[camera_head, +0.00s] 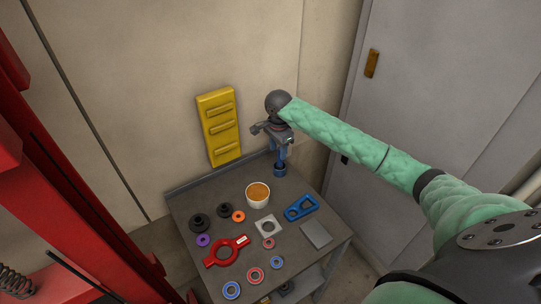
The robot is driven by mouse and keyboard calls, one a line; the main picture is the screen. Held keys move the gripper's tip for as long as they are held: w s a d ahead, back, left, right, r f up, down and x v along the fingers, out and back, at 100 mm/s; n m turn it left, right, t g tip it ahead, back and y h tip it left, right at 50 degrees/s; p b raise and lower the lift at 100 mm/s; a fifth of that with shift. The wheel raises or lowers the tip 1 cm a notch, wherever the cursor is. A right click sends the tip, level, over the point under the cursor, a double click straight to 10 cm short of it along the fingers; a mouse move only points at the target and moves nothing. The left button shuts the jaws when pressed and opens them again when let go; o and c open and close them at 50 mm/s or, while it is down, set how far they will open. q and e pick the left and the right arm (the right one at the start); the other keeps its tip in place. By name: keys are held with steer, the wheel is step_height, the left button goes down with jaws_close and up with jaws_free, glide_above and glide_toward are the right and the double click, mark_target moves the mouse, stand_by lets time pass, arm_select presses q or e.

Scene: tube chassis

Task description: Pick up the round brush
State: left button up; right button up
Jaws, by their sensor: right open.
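My right gripper (268,129) is at the end of the green-sleeved arm, near the wall above the back corner of the grey table (188,250). It is open. A blue upright object (280,169) stands at the table's back corner just below the gripper and is partly covered by it. It may be the round brush, but it is too small to be sure. I cannot tell whether the gripper touches it. A white round tub (252,202) with a brown-orange top stands in front of it. My left gripper is not in view.
On the table lie a red two-handled tool (222,255), a blue bracket (301,207), a pale square plate (268,226), a grey block (316,234) and several rings. A yellow slotted panel (219,127) is on the wall. Red frame posts (75,190) stand at left.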

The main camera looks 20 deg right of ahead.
mark_target(280, 161)
steer(key=shift+w+d+r+m, duration=0.2)
steer(key=shift+d+r+m, duration=0.1)
steer(key=shift+d+r, duration=0.3)
steer(key=shift+w+a+f+p, duration=0.1)
steer(key=shift+f+p, duration=0.65)
steer(key=shift+f, duration=0.6)
steer(key=f+p, duration=0.2)
steer(key=f, duration=0.1)
steer(key=f+p, duration=0.1)
steer(key=shift+w+d+f, duration=0.2)
steer(key=shift+w+d, duration=0.05)
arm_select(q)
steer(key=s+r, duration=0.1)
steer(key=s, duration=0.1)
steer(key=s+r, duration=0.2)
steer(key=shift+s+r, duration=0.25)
arm_select(e)
steer(key=shift+f, duration=0.3)
steer(key=shift+c, duration=0.5)
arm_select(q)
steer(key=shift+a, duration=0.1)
arm_select(e)
jaws_close()
